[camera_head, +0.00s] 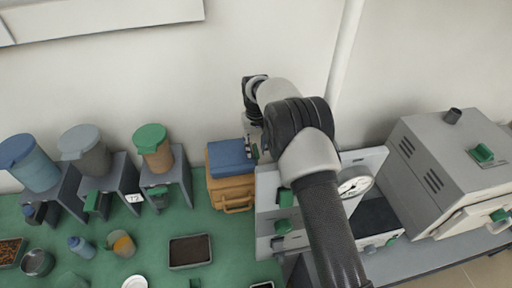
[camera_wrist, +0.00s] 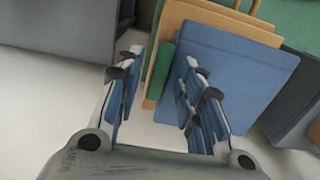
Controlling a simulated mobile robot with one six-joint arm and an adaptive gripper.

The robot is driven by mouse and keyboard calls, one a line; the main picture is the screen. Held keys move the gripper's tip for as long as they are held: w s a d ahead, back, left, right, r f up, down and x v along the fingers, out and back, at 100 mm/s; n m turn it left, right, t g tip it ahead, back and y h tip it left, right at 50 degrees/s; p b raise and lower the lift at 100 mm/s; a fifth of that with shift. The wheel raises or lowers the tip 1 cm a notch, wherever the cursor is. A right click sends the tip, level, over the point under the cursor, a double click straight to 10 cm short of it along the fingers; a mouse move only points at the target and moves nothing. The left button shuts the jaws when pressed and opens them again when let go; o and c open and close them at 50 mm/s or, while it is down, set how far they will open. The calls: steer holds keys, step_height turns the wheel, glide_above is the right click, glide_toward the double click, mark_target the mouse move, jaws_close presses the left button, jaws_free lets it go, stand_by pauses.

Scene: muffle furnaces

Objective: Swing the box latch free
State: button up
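A tan case (camera_head: 231,192) with a front handle stands on the green table against the wall, with a blue box-like block (camera_head: 231,157) on top. In the wrist view the blue block (camera_wrist: 240,70) and the tan layers (camera_wrist: 225,15) fill the upper middle. A narrow green piece (camera_wrist: 158,72) stands along their left side; I cannot tell whether it is the latch. My gripper (camera_wrist: 163,62) is open, with blue-padded fingers either side of the green piece. The right finger overlaps the blue block; contact is unclear. In the head view my arm hides most of the gripper.
A grey unit with green knobs (camera_head: 268,210) and a round dial (camera_head: 355,186) stands right of the case, close under my arm. A large grey furnace (camera_head: 450,165) is farther right. Lidded canisters on stands (camera_head: 155,150) are left. A dark tray (camera_head: 190,251) lies in front.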

mark_target(256, 151)
step_height(256, 151, up, 12)
steer(key=shift+f, duration=0.15)
stand_by(0.7)
